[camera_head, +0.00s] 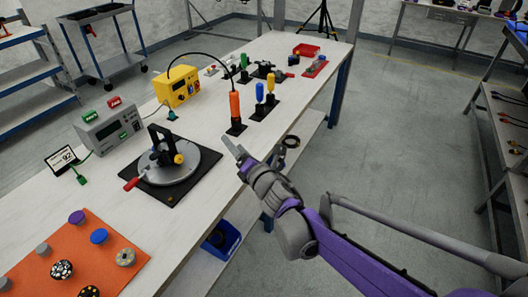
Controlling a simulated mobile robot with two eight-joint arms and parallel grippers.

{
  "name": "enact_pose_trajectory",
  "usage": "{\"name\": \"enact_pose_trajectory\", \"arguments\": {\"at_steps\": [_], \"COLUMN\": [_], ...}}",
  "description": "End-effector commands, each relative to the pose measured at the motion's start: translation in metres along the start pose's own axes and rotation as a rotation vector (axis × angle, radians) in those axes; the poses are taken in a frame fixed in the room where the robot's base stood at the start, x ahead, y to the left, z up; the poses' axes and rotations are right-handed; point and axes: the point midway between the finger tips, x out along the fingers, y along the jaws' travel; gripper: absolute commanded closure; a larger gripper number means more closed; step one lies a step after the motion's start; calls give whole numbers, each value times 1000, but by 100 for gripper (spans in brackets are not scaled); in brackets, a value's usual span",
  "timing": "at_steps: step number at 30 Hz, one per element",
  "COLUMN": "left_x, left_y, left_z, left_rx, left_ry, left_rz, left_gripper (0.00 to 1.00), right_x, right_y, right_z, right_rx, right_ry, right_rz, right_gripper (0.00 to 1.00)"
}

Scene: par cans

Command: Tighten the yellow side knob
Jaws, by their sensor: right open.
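The yellow side knob (178,159) sits on the right side of a black upright fixture (161,147). The fixture stands on a round grey plate (182,181) on a black square base, with a red handle (131,184) at its left. My right gripper (235,153) is open, near the table's right edge, to the right of the knob and apart from it. No object shows between its fingers. My left gripper is not in view.
A grey meter box (109,126) and a yellow box (178,88) stand behind the fixture. An orange screwdriver (235,106) stands upright in a holder beyond my gripper. An orange mat (62,237) with several knobs lies at the front left.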

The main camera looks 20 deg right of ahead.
Motion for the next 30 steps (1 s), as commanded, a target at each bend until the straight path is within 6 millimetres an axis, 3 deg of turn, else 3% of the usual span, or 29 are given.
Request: {"name": "enact_pose_trajectory", "arguments": {"at_steps": [6, 15, 30], "left_x": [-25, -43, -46], "left_y": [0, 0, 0], "left_z": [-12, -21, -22], "left_rx": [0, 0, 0], "left_ry": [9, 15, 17], "left_rz": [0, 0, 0], "left_gripper": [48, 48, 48], "right_x": [-38, -80, -91], "right_y": [1, -10, -14], "right_z": [26, 33, 31], "right_rx": [353, 718, 811], "right_ry": [-74, -157, -180], "right_rz": [-159, -320, -363], "right_gripper": [31, 31, 31]}}
